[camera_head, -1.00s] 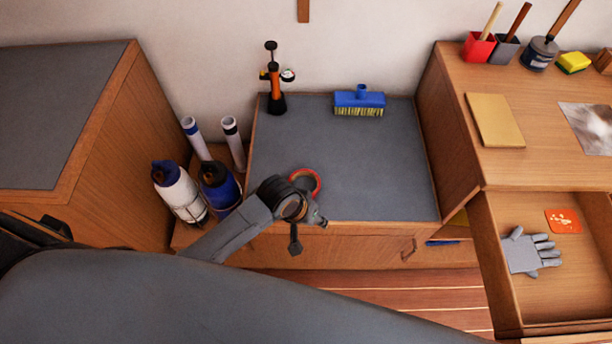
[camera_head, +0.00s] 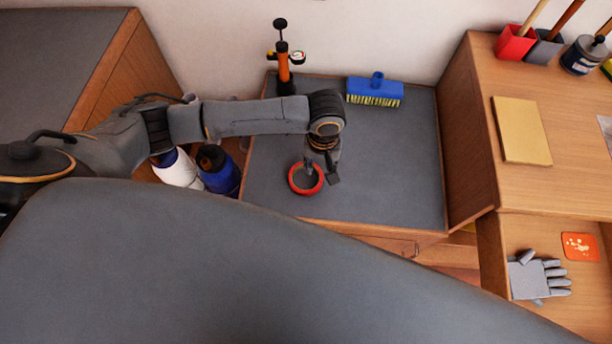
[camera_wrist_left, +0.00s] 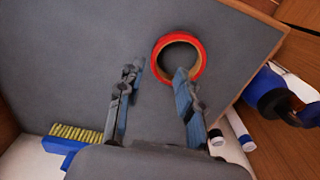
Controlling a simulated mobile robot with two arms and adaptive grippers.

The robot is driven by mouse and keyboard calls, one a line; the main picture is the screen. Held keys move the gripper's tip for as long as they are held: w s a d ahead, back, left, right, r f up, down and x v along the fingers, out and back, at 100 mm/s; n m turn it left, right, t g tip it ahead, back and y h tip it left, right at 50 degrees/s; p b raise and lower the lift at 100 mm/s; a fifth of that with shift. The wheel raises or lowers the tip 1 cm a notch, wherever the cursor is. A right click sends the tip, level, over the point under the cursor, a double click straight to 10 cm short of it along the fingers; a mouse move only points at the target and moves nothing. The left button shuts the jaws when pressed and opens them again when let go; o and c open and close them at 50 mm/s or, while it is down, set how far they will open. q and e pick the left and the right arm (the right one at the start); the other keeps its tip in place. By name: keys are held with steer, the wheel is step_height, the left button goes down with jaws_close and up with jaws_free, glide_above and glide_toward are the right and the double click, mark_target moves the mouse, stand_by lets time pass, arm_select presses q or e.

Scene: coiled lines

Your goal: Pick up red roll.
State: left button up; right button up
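The red roll (camera_head: 306,179) is a red ring with a tan inner side. It lies flat near the front edge of the low grey-topped cabinet. In the left wrist view the red roll (camera_wrist_left: 197,47) lies just beyond the fingers. My left gripper (camera_head: 320,178) is above it, with its fingers pointing down. In the left wrist view the left gripper (camera_wrist_left: 158,70) is open and empty. One finger overlaps the ring's near rim and opening, and the other is off to its left. I cannot tell whether that finger touches the roll. My right gripper is not in view.
A blue brush (camera_head: 375,91) and an orange-black pump (camera_head: 283,62) stand at the back of the grey top (camera_head: 400,160). Bottles (camera_head: 218,171) stand to its left. A taller wooden cabinet (camera_head: 468,130) with an open drawer holding a glove (camera_head: 538,277) is at the right.

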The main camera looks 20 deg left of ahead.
mark_target(321, 180)
arm_select(q)
steer(key=f, duration=0.8)
steer(key=shift+w+d, duration=0.2)
steer(key=shift+w, duration=0.15)
jaws_close()
